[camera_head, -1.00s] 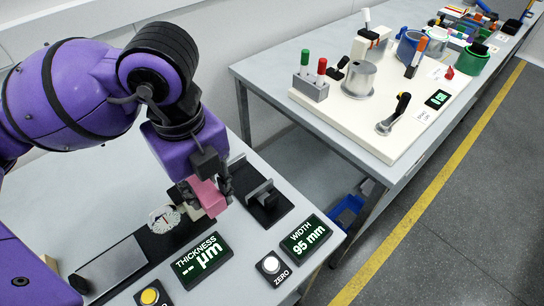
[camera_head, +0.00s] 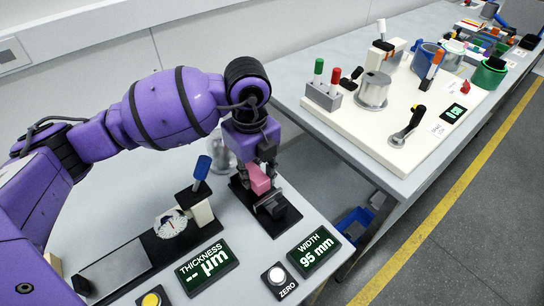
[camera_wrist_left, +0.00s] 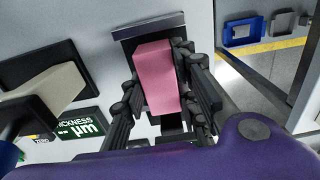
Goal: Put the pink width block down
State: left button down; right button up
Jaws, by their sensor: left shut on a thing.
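The pink width block (camera_head: 258,179) is held in my left gripper (camera_head: 262,174), over the black-based width gauge (camera_head: 286,214) on the near bench. In the left wrist view the pink block (camera_wrist_left: 156,72) sits between the two dark fingers of my left gripper (camera_wrist_left: 160,88), with a grey metal jaw of the gauge (camera_wrist_left: 146,29) just past its end. I cannot tell whether the block touches the gauge. The width display (camera_head: 314,251) reads 95 mm. My right gripper is not in view.
The thickness gauge with a dial (camera_head: 171,223) and blue-handled lever (camera_head: 201,172) stands left of the width gauge. The thickness display (camera_head: 207,265) and zero button (camera_head: 277,276) are in front. A second bench (camera_head: 340,134) stands beyond a gap, with a blue bin (camera_head: 353,222) below.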

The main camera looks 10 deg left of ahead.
aim_at(255, 182)
pick_arm(q)
jog(key=shift+s+f, duration=0.1)
jog(key=shift+f, duration=1.3)
jog(key=shift+f, duration=0.1)
jog(key=c, duration=1.4)
grip_release()
jog(key=shift+r, duration=6.15)
